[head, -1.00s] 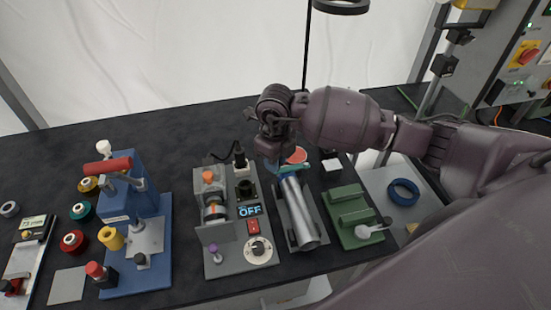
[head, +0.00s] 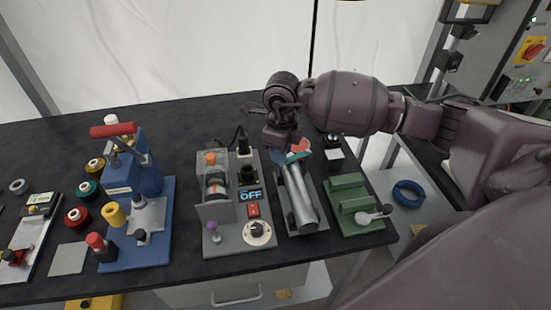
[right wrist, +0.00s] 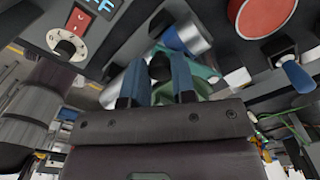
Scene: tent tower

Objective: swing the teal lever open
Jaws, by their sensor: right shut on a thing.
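The teal lever (head: 291,157) shows as a small teal piece at the far end of a silver cylinder on a grey base, largely hidden under my right gripper. My right gripper (head: 285,148) reaches down over it from the right. In the right wrist view the two blue-grey fingers of the right gripper (right wrist: 158,82) are shut around a black knob (right wrist: 160,67), with teal-green parts just beyond. The lever's angle is hard to tell. My left gripper is not in view.
Left of the silver cylinder (head: 299,200) stands a grey panel with an OFF display (head: 251,196). Right of it is a green fixture (head: 350,202). A red disc (head: 301,146) is close to my gripper. A blue press (head: 137,172) stands farther left.

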